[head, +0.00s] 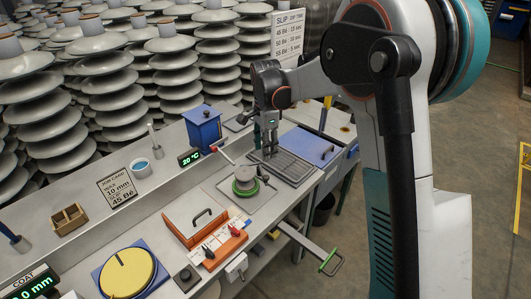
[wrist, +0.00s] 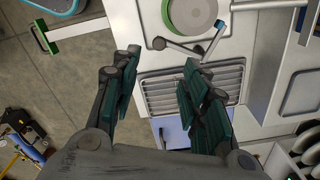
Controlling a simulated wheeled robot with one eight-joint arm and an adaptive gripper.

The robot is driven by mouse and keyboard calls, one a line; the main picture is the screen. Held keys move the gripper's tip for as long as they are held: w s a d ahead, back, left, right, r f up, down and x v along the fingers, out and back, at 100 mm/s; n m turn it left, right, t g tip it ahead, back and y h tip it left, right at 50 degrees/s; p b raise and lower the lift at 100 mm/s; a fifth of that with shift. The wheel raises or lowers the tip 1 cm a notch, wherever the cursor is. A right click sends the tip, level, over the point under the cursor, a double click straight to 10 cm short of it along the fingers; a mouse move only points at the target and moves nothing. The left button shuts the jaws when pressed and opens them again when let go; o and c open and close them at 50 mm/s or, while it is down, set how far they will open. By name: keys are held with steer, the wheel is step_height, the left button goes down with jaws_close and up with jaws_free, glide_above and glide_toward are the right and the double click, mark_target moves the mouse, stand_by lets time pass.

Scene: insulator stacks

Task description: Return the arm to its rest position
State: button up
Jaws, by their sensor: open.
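My arm reaches in from the right in the head view and bends down over the bench. My gripper (head: 266,140) hangs above the ribbed drain tray (head: 296,167) near the blue-lidded box (head: 305,145). In the wrist view my gripper (wrist: 158,75) has its two dark green finger pads spread apart, with nothing between them. The tray's ribs (wrist: 215,78) show beyond and between the fingers. Whether the fingertips are close to the tray surface is hard to judge.
A round grey-green pot (head: 245,180) stands left of the tray, and also shows in the wrist view (wrist: 190,18). A blue canister (head: 203,125), an orange-sided box (head: 195,217) and a yellow dial (head: 127,272) are on the bench. Insulator stacks (head: 108,85) crowd behind. Floor is open at right.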

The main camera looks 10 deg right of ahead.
stand_by(0.4)
steer(key=s+d+r+n+t, duration=0.3)
steer(key=s+r+n, duration=0.4)
steer(key=s+r, duration=0.65)
steer(key=s+d+f+n+t, duration=0.1)
steer(key=s+n, duration=0.3)
steer(key=s, duration=0.5)
steer(key=s+d+f+n+t, duration=0.1)
steer(key=s+f+n+t, duration=0.1)
steer(key=s, duration=0.7)
steer(key=shift+s+d+f+n+t, duration=0.15)
steer(key=shift+s+d+n+t, duration=0.35)
steer(key=shift+n, duration=0.7)
